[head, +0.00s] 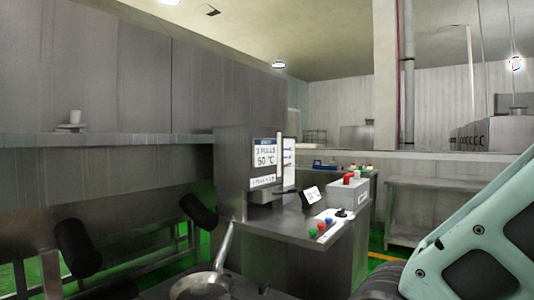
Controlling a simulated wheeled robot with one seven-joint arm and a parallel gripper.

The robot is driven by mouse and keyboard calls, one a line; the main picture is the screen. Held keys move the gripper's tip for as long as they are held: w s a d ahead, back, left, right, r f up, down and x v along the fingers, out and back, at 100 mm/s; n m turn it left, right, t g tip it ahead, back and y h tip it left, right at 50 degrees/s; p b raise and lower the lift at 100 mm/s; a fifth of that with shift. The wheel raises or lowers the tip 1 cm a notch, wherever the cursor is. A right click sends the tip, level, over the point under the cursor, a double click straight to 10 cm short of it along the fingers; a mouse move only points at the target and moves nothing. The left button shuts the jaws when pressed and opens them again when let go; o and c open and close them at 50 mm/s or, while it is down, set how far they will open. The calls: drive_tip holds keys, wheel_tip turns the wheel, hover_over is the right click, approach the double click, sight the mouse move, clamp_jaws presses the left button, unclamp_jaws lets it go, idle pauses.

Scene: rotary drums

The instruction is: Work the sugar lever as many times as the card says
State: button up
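A dark, lever-like part (289,197) juts out above the steel counter, beside a small tilted white label (311,194). The label's writing is too small to read, so I cannot tell whether this is the sugar lever. Part of my pale green arm (480,240) fills the lower right. My gripper is out of view.
The steel counter (290,225) carries coloured buttons (321,230) and a grey box (347,195) with red knobs. A round metal pan (200,285) is low in front. A steel table (432,188) is at right.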

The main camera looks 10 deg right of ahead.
idle(0.3)
clamp_jaws()
idle(1.6)
